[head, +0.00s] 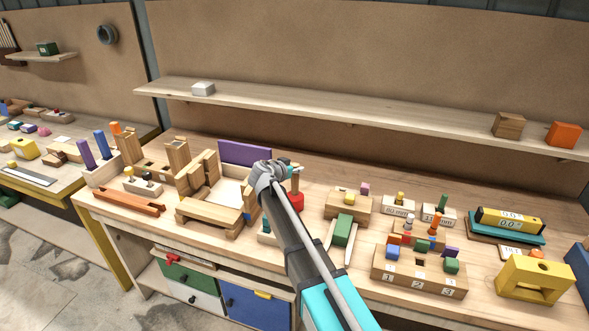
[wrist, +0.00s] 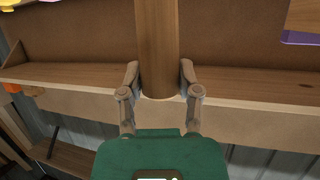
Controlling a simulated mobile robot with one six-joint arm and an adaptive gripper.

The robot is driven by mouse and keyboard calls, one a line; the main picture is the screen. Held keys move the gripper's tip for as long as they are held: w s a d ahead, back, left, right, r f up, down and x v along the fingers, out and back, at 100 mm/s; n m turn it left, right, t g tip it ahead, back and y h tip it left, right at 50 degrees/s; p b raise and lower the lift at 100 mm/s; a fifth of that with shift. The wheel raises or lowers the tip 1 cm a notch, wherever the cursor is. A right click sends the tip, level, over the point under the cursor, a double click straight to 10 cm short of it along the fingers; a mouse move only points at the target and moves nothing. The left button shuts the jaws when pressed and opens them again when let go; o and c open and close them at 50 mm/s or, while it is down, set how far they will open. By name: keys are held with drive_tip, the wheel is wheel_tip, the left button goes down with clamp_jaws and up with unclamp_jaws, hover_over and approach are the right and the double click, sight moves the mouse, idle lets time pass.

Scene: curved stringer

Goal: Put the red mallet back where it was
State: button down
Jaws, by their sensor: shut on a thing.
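The red mallet (head: 297,201) is in the middle of the workbench in the head view, upright with its red head down and its handle up. My gripper (head: 293,171) is at the upper part of the handle. In the wrist view the two fingers of my gripper (wrist: 160,77) are closed on either side of a round wooden handle (wrist: 158,35). The mallet's red head is out of the wrist view. I cannot tell whether the head touches the bench top or hangs just above it.
A wooden frame with a purple panel (head: 243,153) stands close on the left. A green block on a wooden stand (head: 344,228) and several small block sets lie on the right. A long shelf (head: 330,110) runs behind. Some bare bench (head: 315,180) shows right of the mallet.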

drive_tip(key=shift+c, duration=1.5)
unclamp_jaws()
drive_tip(key=shift+r, duration=0.15)
drive_tip(key=shift+s+a+r+p, duration=0.1)
drive_tip(key=shift+s+a+p, duration=0.1)
drive_tip(key=shift+p, duration=0.15)
drive_tip(key=p+v, duration=0.4)
drive_tip(key=v, duration=0.7)
drive_tip(key=shift+s, duration=0.2)
